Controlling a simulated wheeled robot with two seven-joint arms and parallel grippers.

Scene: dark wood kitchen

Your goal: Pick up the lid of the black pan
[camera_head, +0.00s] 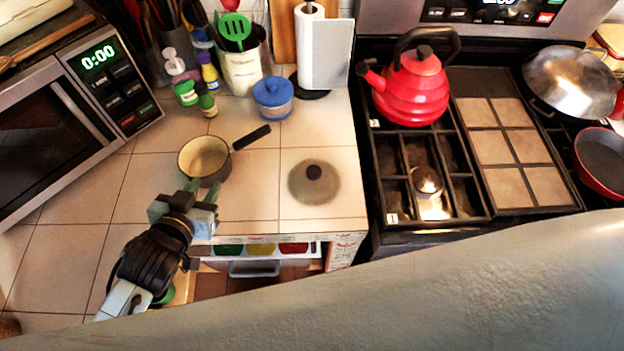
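A round glass lid with a dark knob (314,183) lies on the tiled counter, right of a small saucepan with a black handle (204,158). A shiny domed lid (572,80) covers a dark pan on the back right of the stove. I cannot tell for certain which lid belongs to the black pan. My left gripper (202,188) is at the near edge of the saucepan, its green fingertips apart with nothing visible between them. It is well left of the glass lid. I cannot tell if it touches the saucepan. My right gripper is not in view.
A red kettle (412,88) stands on the stove, and a red pan (603,158) is at the far right. A microwave (75,110) is left. Counter around the glass lid is clear.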

